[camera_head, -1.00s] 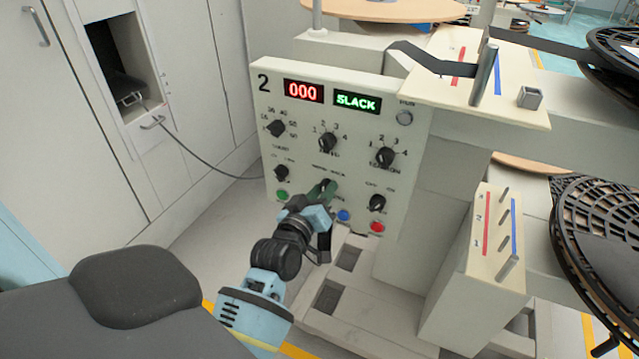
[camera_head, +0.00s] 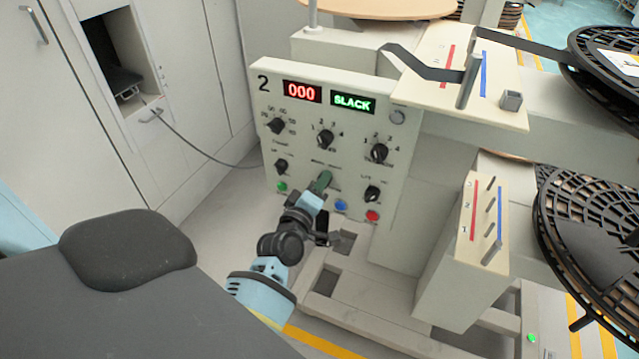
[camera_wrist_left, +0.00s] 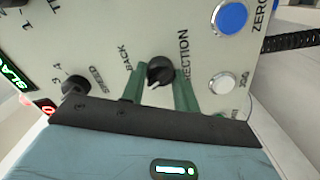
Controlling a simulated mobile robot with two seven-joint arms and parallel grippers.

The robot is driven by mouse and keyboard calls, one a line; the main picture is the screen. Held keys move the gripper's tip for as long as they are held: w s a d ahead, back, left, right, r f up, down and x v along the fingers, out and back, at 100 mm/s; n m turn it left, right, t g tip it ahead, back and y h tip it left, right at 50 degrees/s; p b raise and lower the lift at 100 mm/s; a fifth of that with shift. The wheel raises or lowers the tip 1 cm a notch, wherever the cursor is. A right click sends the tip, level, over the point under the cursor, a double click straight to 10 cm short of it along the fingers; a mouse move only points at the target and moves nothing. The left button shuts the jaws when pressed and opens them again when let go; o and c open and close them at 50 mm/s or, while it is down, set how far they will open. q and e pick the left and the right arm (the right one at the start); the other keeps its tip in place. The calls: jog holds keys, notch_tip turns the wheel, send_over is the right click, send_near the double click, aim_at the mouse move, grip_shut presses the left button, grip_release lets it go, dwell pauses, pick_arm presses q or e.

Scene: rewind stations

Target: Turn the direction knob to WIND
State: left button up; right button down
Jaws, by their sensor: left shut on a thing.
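The control panel (camera_head: 350,108) is cream, marked 2, with a red display (camera_head: 302,92) reading 000 and a green display (camera_head: 353,102) reading SLACK. My left gripper (camera_head: 322,182) reaches the lower middle of the panel. In the left wrist view its two green fingers stand on either side of the black direction knob (camera_wrist_left: 160,73), shut on it. The knob has a short white mark; the word BACK is printed beside it. WIND is not readable there. In the head view the fingers hide the knob. My right gripper is not in view.
Several other black knobs, such as the upper middle one (camera_head: 325,138), surround it. A blue button (camera_head: 341,205) and a red button (camera_head: 373,216) sit close by on the right, a green one (camera_head: 281,187) on the left. Reels (camera_head: 590,230) stand at right.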

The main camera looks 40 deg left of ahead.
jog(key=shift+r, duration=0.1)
pick_arm(q)
jog(key=o, duration=1)
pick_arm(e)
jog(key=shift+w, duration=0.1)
pick_arm(q)
jog(key=shift+s, duration=0.1)
